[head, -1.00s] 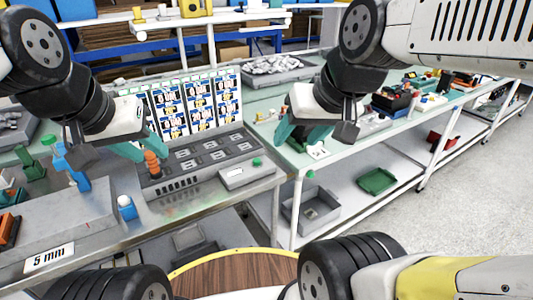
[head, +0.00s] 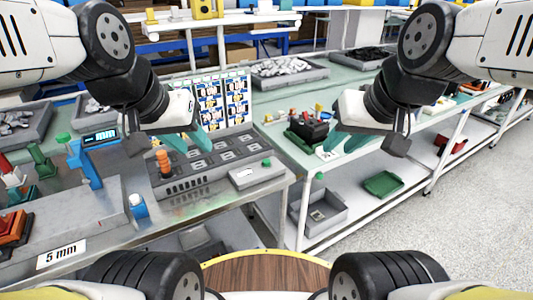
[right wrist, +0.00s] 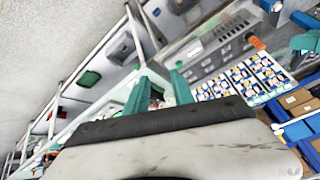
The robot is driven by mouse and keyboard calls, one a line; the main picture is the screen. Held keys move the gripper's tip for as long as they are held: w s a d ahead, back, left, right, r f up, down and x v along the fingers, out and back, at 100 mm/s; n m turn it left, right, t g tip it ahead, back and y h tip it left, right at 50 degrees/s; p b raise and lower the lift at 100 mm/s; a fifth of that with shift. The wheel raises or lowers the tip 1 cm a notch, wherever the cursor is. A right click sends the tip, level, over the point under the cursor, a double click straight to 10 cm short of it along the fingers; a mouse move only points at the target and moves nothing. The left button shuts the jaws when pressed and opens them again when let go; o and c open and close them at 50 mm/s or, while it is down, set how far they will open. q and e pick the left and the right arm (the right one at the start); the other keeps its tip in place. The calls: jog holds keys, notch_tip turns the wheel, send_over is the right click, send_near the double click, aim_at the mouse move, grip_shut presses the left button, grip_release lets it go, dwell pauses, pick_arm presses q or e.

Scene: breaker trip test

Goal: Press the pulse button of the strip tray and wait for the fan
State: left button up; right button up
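The grey strip tray (head: 190,187) sits on the bench, with rows of dark slots. An orange ribbed post (head: 163,162) stands at its left end. A grey box (head: 250,177) with a green button (head: 267,162) is at its right end. I cannot make out a fan. My left gripper (head: 188,142) is open and empty above the tray's back left part, between the orange post and the cards. My right gripper (head: 344,143) is open and empty, to the right of the green button and apart from it. Its separated fingers (right wrist: 159,92) show in the right wrist view.
A board of printed cards (head: 238,100) stands behind the tray.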

grip_shut()
dwell(1.4)
